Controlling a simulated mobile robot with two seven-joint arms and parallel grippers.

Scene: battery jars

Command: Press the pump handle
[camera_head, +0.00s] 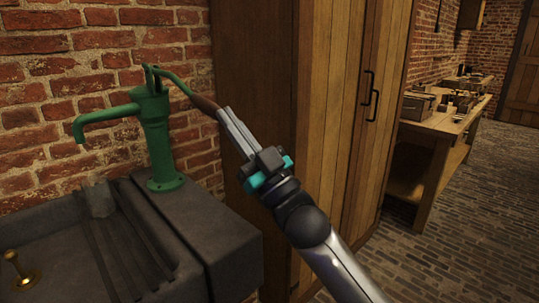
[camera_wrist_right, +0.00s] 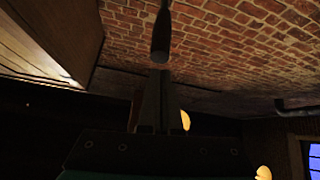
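The green pump (camera_head: 155,130) stands upright on the stone sink's ledge, its spout pointing left. Its handle (camera_head: 178,82) slopes down to the right from the pump's top and ends in a brown wooden grip (camera_head: 204,104). My right gripper (camera_head: 222,113) has its slim fingers together, with the tips at the lower end of the grip. In the right wrist view the dark grip (camera_wrist_right: 161,38) points at the fingertips (camera_wrist_right: 159,72) and lies just beyond them; whether they touch is unclear. My left gripper is not in view.
The dark stone sink (camera_head: 225,240) has a ridged board and a brass knob (camera_head: 18,268) at the lower left. A brick wall (camera_head: 50,80) is behind the pump. A wooden cupboard (camera_head: 335,120) stands close to my right arm. A workbench (camera_head: 435,125) is farther right.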

